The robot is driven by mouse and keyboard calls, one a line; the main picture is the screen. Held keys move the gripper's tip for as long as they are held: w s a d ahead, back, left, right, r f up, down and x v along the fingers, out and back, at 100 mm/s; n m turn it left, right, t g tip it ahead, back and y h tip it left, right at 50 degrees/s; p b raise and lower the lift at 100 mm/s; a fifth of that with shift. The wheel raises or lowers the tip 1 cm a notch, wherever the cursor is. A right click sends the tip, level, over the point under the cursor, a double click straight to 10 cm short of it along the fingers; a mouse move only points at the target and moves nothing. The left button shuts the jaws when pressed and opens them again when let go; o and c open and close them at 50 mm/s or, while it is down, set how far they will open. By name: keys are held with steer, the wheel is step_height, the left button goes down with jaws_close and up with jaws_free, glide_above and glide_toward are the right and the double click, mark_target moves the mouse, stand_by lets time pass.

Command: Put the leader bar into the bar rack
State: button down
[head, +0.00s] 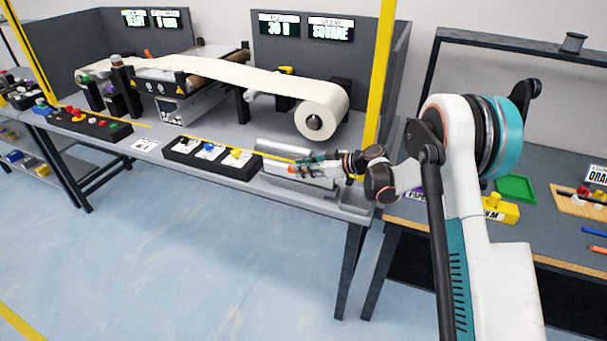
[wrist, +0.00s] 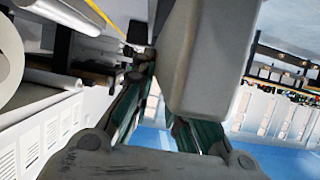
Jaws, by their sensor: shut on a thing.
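In the head view my gripper (head: 297,168) is low over the front right end of the grey bench, beside pale grey bar-like metal parts. In the wrist view its two green fingers (wrist: 160,112) show. A large smooth grey bar-like piece (wrist: 207,60) stands between and in front of them, hiding the right fingertip. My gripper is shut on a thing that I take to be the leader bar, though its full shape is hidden. I cannot tell the bar rack apart for sure among the grey metal parts (head: 285,147) just behind my gripper.
A white web roll (head: 320,118) hangs behind my gripper. A black tray (head: 212,157) with coloured knobs lies left of it. A yellow post (head: 379,75) rises close to my arm. The right table holds a green tray (head: 515,188) and a yellow block (head: 499,211). The floor in front is clear.

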steer(key=shift+f, duration=0.6)
steer(key=shift+f, duration=0.1)
steer(key=c, duration=1.6)
jaws_free()
steer(key=shift+o, duration=0.2)
steer(key=p+v, duration=0.3)
steer(key=v, duration=0.9)
